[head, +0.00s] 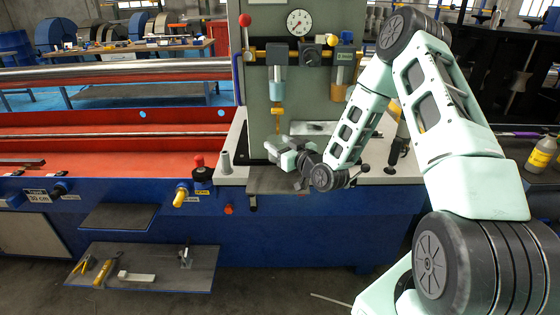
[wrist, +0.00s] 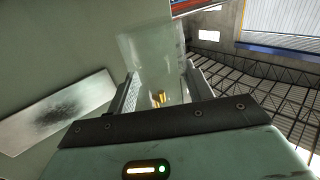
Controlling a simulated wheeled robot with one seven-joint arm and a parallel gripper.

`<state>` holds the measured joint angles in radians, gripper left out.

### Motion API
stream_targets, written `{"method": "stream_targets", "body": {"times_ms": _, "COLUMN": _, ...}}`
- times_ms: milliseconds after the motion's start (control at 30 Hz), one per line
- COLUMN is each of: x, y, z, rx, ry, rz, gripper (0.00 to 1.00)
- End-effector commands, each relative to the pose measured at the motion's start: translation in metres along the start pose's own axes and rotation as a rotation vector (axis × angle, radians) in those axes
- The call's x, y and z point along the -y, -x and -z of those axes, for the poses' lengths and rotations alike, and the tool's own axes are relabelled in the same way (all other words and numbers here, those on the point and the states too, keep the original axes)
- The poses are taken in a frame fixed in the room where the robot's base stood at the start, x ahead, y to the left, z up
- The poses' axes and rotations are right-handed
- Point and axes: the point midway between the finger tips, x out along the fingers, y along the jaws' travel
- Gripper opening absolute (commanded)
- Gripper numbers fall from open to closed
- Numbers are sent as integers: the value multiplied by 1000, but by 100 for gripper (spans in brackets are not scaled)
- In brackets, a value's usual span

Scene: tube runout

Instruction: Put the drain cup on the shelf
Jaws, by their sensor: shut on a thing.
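My gripper (head: 273,149) is low in front of the grey-green panel, below the left regulator bowl. In the wrist view my gripper (wrist: 160,92) is shut on a pale, see-through cup (wrist: 148,55), which I take to be the drain cup. A small brass piece shows in or through it. The cup is not clear in the head view. A dark upper shelf (head: 119,216) juts from the blue machine front at left. A larger lower shelf (head: 150,281) sits below it.
Yellow-handled tools (head: 104,271) and a white block (head: 136,277) lie on the lower shelf; the upper one looks empty. A red-topped knob (head: 199,162) and a grey post (head: 226,162) stand left of my gripper. A yellow bottle (head: 541,154) stands far right.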

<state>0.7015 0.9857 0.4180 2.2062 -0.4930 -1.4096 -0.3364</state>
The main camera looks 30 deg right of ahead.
Motion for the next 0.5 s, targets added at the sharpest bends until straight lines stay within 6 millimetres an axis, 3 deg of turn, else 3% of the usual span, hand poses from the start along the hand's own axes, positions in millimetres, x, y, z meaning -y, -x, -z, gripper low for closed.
{"method": "stream_targets", "body": {"times_ms": 133, "x": -2, "y": -3, "z": -21, "rx": 3, "ry": -3, "rz": 0, "gripper": 29}}
{"method": "stream_targets", "body": {"times_ms": 500, "x": 0, "y": -3, "z": -56, "rx": 2, "ry": -2, "rz": 0, "gripper": 29}}
